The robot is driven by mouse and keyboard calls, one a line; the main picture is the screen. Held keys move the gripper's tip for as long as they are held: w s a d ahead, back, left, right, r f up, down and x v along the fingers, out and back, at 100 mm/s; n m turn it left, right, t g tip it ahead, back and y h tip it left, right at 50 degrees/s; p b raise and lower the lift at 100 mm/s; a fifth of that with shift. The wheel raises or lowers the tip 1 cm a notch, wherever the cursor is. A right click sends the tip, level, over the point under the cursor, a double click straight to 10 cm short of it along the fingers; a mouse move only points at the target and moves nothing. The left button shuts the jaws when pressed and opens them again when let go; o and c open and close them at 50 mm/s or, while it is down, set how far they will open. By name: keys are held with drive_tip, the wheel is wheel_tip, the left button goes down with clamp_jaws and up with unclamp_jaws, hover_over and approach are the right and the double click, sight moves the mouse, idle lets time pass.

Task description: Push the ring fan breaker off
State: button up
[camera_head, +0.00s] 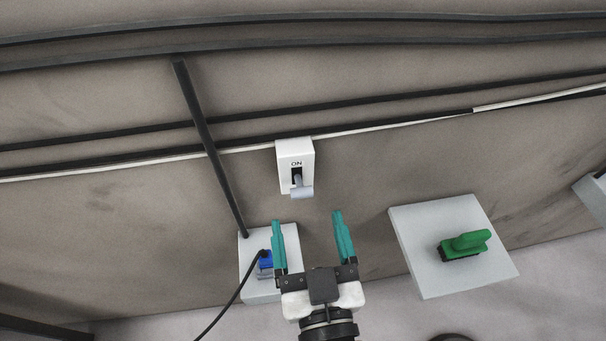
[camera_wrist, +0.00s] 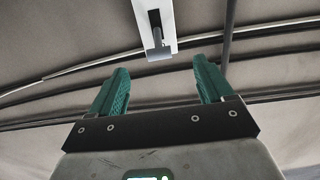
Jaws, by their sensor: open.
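The breaker (camera_head: 296,165) is a white box on the wall with the word ON and a grey lever at its lower part. It also shows at the top of the wrist view (camera_wrist: 154,20), with its grey lever (camera_wrist: 158,50) pointing toward my gripper. My gripper (camera_head: 308,217) has two teal fingers spread apart, with nothing between them. In the head view it is below the breaker, and the fingertips appear apart from the lever. In the wrist view the lever lies between the lines of the two fingers.
A grey box (camera_head: 285,240) with a blue plug and black cable is partly hidden behind my left finger. A pale panel with a green handle (camera_head: 466,243) is at the right. Dark pipes (camera_head: 210,145) and cables cross the wall.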

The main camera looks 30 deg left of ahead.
sight(300, 184)
drive_tip(key=p+x, duration=0.2)
drive_tip(key=x, duration=0.7)
clamp_jaws()
idle(0.6)
